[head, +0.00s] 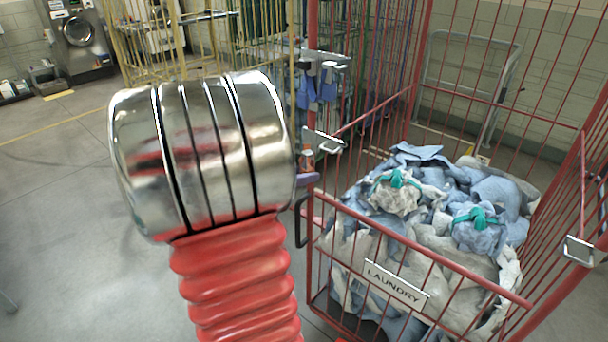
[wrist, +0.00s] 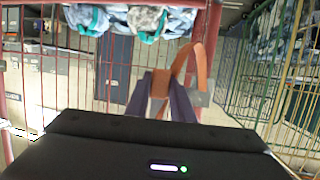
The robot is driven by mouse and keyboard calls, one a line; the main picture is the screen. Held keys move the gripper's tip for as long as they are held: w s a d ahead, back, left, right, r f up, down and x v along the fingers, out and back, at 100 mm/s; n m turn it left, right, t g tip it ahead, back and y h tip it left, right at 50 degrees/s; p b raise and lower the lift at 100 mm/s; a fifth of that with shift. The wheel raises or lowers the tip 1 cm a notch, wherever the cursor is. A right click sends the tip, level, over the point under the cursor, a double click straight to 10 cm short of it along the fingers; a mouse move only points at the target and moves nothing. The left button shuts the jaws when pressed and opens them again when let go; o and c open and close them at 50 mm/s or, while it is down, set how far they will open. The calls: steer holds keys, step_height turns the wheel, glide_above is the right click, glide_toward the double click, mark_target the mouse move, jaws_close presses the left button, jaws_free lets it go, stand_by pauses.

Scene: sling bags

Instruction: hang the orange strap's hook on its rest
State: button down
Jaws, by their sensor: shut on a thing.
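The orange strap (wrist: 198,65) shows in the wrist view as a loop rising from between the purple fingers of my gripper (wrist: 160,96), which are shut on its lower part. In the head view a small orange patch (head: 307,157) shows at the right edge of my chrome arm link, with a bit of purple finger (head: 308,179) below it. My arm hides the rest of the gripper there. A metal bracket (head: 324,141), perhaps the rest, sits on the red cart's left post just beside the strap. I cannot tell whether they touch. The hook is not clear.
The red cage cart (head: 455,263) holds blue and white laundry bundles with teal ties. Another bracket (head: 579,250) is on its right side, and more metal fittings (head: 325,62) show behind. A yellow cage (head: 165,40) stands farther back. The floor at left is clear.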

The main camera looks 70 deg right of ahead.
steer(key=shift+a, duration=0.1)
steer(key=shift+s+d, duration=0.3)
steer(key=shift+d, duration=0.4)
steer(key=shift+s+d, duration=0.25)
steer(key=shift+d, duration=0.4)
steer(key=shift+s+d, duration=0.3)
steer(key=shift+d, duration=0.4)
steer(key=shift+s+d+r, duration=0.1)
steer(key=shift+s+d, duration=0.15)
steer(key=shift+d, duration=0.35)
steer(key=shift+s+d, duration=0.3)
steer(key=shift+d, duration=0.35)
steer(key=shift+s+d, duration=0.15)
steer(key=shift+d, duration=0.25)
steer(key=shift+f, duration=0.45)
steer(key=shift+f, duration=0.35)
steer(key=shift+f, duration=0.25)
